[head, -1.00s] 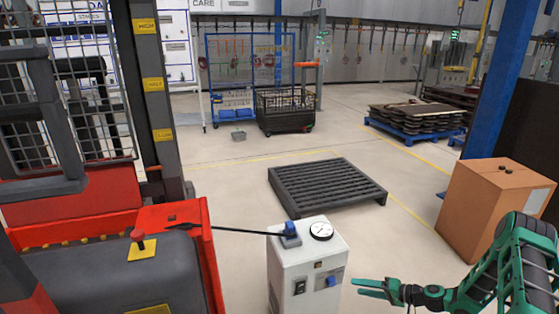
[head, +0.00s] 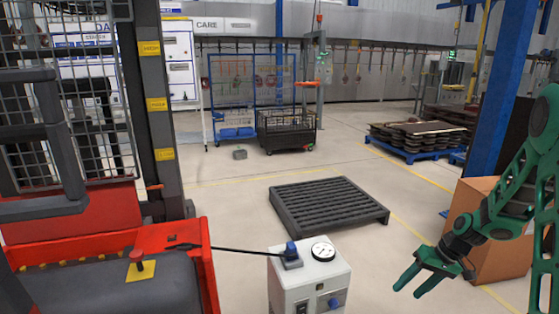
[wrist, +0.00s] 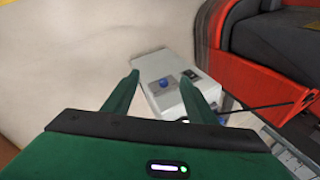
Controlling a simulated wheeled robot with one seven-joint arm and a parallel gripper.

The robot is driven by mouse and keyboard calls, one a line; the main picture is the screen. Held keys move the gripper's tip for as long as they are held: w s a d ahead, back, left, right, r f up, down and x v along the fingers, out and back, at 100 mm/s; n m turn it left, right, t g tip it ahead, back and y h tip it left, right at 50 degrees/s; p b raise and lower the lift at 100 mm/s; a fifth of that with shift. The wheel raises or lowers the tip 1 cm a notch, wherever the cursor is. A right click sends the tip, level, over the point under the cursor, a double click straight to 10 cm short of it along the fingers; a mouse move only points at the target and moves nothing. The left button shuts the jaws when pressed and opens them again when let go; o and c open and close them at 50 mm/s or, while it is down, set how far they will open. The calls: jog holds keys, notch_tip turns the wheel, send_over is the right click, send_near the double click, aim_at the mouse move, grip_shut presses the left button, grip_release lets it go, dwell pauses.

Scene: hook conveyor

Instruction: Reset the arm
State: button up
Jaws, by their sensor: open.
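My gripper (head: 408,283) is at the lower right of the head view, to the right of the white control box and in front of the cardboard box. Its two green fingers are spread apart with nothing between them. In the wrist view my gripper (wrist: 168,90) also shows open and empty. My arm rises at the right edge of the head view.
The white control box (head: 318,272) with a gauge stands at bottom centre, joined by a black cable to a red machine (head: 172,237). A dark slatted pallet (head: 330,207) lies behind it. A cardboard box (head: 472,196) is at right. Open floor lies between pallet and cardboard box.

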jog(key=s+r+m+h, duration=0.1)
jog(key=s+r+m, duration=0.1)
jog(key=s+r, duration=0.5)
jog(key=s+r+m+g+h, duration=0.1)
jog(key=s+r, duration=0.6)
jog(key=s, duration=0.7)
jog(key=s+d+r+m+h, duration=0.1)
jog(key=s+r+m+h, duration=0.1)
jog(key=s+r, duration=0.5)
jog(key=s, duration=0.4)
jog(key=shift+s+m, duration=0.25)
jog(key=shift+m, duration=0.05)
jog(key=shift+w+g, duration=0.1)
jog(key=shift+g, duration=0.2)
jog(key=shift+w+f+h, duration=0.25)
jog(key=shift+w+h, duration=0.05)
jog(key=shift+w, duration=0.2)
